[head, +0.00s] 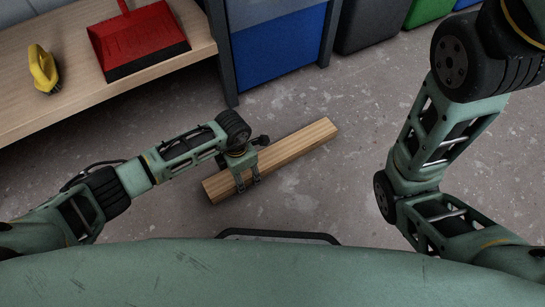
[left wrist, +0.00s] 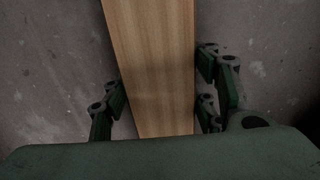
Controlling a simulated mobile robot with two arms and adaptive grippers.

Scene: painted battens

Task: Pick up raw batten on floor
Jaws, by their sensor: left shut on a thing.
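The raw batten (head: 297,143) is a plain, unpainted length of light wood. In the head view it lies slantwise, its near end at lower left and its far end at upper right, at or close to the floor; I cannot tell if it is clear of it. My left gripper (head: 247,185) is shut on the batten left of its middle, with the fingers on both sides. In the left wrist view the batten (left wrist: 152,60) runs up between the fingers of the left gripper (left wrist: 160,112). The right gripper is not in view; only my right arm shows.
A wooden bench (head: 150,82) at upper left bears a red dustpan (head: 138,38) and a yellow-handled brush (head: 43,68). A blue bin (head: 280,50), a dark bin (head: 370,22) and a green bin (head: 428,10) stand along the back. The grey floor (head: 330,205) around the batten is clear.

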